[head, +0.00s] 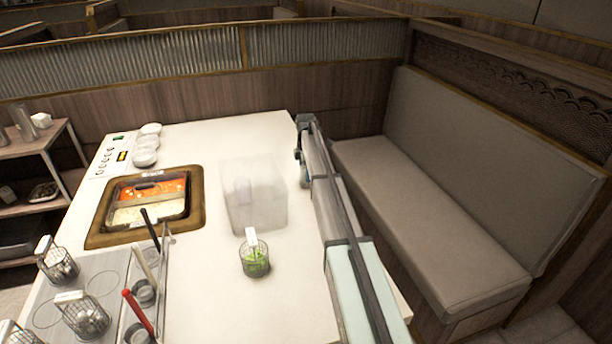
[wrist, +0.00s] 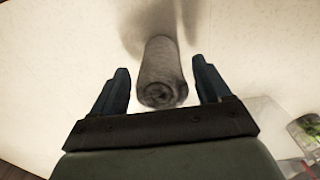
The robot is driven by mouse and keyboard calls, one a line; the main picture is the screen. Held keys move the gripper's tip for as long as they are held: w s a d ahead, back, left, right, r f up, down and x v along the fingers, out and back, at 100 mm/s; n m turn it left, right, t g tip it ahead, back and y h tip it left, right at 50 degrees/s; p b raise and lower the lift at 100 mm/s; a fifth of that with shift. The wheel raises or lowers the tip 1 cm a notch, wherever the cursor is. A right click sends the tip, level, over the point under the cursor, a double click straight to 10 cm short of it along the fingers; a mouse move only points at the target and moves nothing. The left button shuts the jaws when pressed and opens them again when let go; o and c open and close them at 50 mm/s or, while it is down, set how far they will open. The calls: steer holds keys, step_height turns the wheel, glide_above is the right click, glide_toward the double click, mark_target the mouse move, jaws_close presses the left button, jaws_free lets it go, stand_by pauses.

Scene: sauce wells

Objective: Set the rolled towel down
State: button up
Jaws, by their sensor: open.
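In the wrist view, the rolled towel (wrist: 160,75) is a grey cylinder with its spiral end toward the camera. It lies between the two dark fingers of my gripper (wrist: 165,85), with a gap on each side. The fingers are open and do not touch it. A shadow spreads from the towel's far end over the pale tabletop. I cannot tell for sure whether the towel touches the table. In the head view, my arm reaches along the right side of the table and hides the towel; my gripper (head: 302,150) shows only partly at the arm's far end.
A clear box (head: 255,205) stands mid-table, left of my arm. A wire basket with green pieces (head: 255,260) stands before it. A framed hot pot (head: 150,205), white stacked dishes (head: 147,145) and sauce wells (head: 90,295) are at left. A bench (head: 430,210) stands right.

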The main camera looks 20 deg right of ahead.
step_height(320, 180, up, 10)
stand_by(0.4)
